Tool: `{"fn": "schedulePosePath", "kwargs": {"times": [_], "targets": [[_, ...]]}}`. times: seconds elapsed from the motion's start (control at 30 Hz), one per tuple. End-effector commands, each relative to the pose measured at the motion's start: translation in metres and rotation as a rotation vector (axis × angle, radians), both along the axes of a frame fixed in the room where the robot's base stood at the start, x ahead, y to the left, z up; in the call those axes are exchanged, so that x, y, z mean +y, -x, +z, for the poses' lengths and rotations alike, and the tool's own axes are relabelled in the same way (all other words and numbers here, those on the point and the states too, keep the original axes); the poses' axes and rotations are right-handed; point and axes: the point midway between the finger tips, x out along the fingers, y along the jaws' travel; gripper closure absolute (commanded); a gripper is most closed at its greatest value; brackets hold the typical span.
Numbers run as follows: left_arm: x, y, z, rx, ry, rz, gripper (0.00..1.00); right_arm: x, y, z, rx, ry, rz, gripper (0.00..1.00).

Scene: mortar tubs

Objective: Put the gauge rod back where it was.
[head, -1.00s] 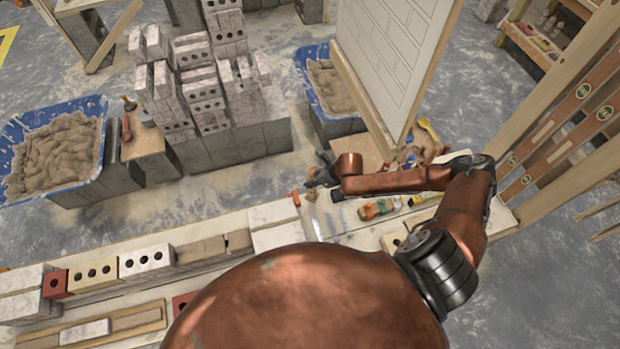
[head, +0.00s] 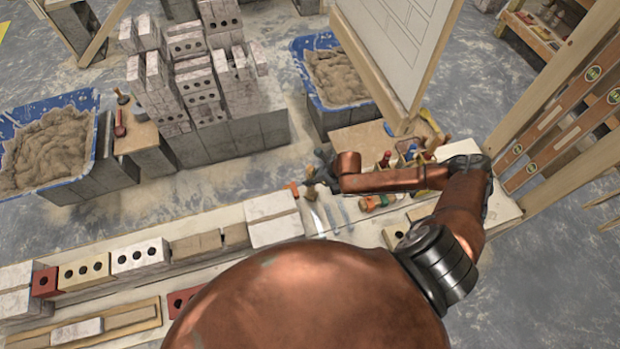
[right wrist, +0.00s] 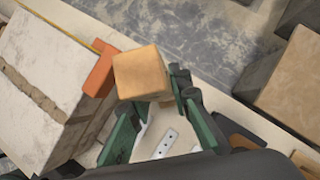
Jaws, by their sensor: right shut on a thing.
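My right gripper (right wrist: 158,125) has its green fingers closed around a pale wooden piece, which I take to be the gauge rod (right wrist: 142,72). Only its square end and a short side show; the rest of its length is hidden. In the head view my right gripper (head: 322,172) is above the far edge of the wall, near an orange block (head: 292,190). That orange block (right wrist: 101,70) is just left of the held piece in the right wrist view; I cannot tell whether they touch. My left gripper is not in view.
Pale blocks (head: 272,208) lie left of my gripper. Metal tools (head: 318,217) and an orange-green tool (head: 374,203) lie below and right. A mortar tub (head: 345,75) and brick stacks (head: 185,80) stand beyond. Long levels (head: 560,120) stand at the right.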

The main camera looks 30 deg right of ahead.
Motion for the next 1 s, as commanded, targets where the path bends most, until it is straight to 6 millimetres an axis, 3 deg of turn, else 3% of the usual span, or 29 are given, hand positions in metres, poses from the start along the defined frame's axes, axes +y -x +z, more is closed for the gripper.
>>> {"fn": "schedulePosePath", "kwargs": {"times": [0.77, 0.8, 1.0], "targets": [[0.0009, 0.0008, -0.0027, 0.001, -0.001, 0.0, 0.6, 0.0003, -0.0003, -0.005, -0.001, -0.001, 0.0, 1.0], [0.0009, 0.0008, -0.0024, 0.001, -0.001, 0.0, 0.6, 0.0003, -0.0003, -0.0046, -0.001, -0.001, 0.0, 0.79], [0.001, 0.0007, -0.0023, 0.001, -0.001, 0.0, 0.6, 0.0003, -0.0001, -0.0046, -0.001, -0.001, 0.0, 0.65]]}}
